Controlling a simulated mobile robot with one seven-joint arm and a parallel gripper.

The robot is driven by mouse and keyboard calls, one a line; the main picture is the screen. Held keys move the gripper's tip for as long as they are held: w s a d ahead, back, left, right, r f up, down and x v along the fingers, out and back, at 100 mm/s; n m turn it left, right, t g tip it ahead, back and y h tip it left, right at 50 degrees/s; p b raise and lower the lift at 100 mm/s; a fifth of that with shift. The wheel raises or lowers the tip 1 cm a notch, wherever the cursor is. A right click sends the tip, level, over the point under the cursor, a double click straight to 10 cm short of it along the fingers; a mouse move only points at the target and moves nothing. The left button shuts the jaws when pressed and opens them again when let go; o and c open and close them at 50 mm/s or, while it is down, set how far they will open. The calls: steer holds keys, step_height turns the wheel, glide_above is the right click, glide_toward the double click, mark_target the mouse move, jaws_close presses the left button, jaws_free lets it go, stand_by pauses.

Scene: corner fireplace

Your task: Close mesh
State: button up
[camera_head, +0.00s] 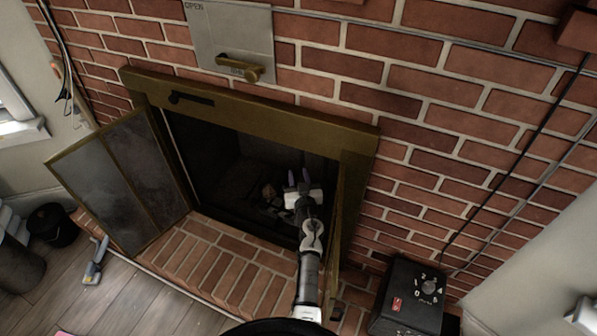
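The fireplace (250,118) has a brass frame around a dark opening. Its left door (118,180), with dark panels in a brass frame, is swung open to the left. A right door (334,235) shows nearly edge-on at the right side of the opening. A separate mesh cannot be made out in the dark interior. My gripper (298,177) is in front of or inside the right part of the opening. Its two fingers are apart, with nothing visible between them. My arm hides part of the hearth and the right side of the opening.
A brick hearth (215,262) juts out below the opening. A metal plate with a brass handle (240,67) is on the wall above. A black control box (410,298) stands at right. A bucket (53,226) and a small tool (96,262) are on the left floor.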

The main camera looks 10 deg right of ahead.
steer(key=shift+r, duration=1.1)
